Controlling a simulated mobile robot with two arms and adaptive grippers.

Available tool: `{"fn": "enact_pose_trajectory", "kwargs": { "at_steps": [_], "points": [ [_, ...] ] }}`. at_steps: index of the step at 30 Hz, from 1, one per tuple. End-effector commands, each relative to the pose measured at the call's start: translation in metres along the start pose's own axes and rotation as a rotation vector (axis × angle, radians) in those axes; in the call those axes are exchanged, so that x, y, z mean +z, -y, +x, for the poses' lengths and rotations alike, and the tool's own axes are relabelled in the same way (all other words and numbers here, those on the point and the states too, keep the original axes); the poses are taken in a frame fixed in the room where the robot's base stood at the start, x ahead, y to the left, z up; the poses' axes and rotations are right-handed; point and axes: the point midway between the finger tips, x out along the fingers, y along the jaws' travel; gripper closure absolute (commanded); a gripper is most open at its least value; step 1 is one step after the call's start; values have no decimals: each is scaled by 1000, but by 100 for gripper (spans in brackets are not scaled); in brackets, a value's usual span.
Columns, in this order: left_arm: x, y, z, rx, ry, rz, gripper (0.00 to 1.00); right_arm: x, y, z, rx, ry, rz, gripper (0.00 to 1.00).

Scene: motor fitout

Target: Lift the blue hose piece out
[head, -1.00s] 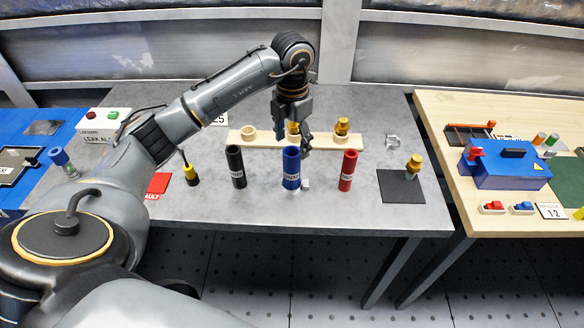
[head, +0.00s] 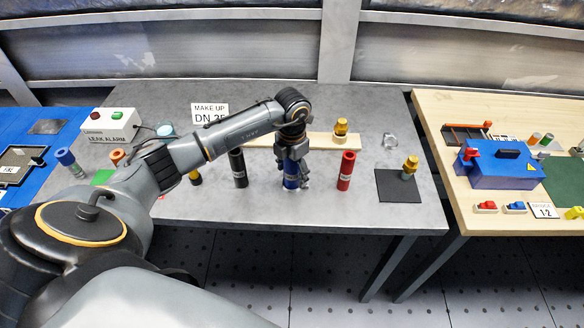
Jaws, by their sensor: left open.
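The blue hose piece (head: 290,181) stands upright on the grey table, between a black hose piece (head: 238,169) on its left and a red hose piece (head: 346,170) on its right. My left gripper (head: 292,174) points down over the top of the blue piece. Its fingers are open around the upper part of the blue piece, or just in front of it; contact cannot be told. The gripper hides the blue piece's top. My right gripper is not in view.
Behind stands a wooden rack (head: 322,141) with a brass fitting (head: 341,126). A dark mat (head: 399,187) with another brass fitting (head: 410,166) lies to the right. The alarm box (head: 108,124) and a DN sign (head: 210,114) stand at the back left.

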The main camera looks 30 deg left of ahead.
Motion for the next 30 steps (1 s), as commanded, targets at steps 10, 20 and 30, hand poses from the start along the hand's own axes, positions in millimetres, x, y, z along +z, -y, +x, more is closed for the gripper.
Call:
{"fn": "enact_pose_trajectory", "kwargs": {
  "at_steps": [10, 20, 30],
  "points": [
    [0, 0, 0, 0, 0, 0, 87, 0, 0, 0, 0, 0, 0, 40],
    [1, 0, -2, 0, 1, 0, 94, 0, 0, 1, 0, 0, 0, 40],
    [-4, 4, -39, 2, 5, 4, 94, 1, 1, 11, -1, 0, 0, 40]
  ]
}}
